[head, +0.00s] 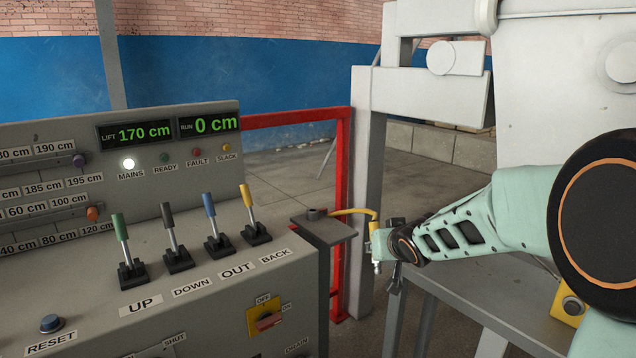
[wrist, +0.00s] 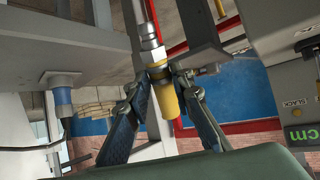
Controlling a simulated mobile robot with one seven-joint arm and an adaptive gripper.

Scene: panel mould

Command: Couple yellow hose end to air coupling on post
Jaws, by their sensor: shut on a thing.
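My gripper (head: 384,246) is at the end of my arm, right of a small dark shelf in the head view. In the wrist view its two fingers (wrist: 163,98) are shut on the yellow hose end (wrist: 165,98). The hose end's metal fitting (wrist: 149,38) reaches past the fingers toward the top of the picture. In the head view a metal tip (head: 377,266) points down below the gripper, and a yellow hose (head: 352,211) arches beside it. A grey and blue fitting (wrist: 62,90) hangs under a grey plate at the left in the wrist view; I cannot tell whether it is the air coupling.
The control desk (head: 215,270) with levers fills the left. The small shelf (head: 330,231) juts out beside it. A red frame (head: 343,170) and a grey upright (head: 368,190) stand behind my gripper. A grey table (head: 470,262) lies under my arm at the right.

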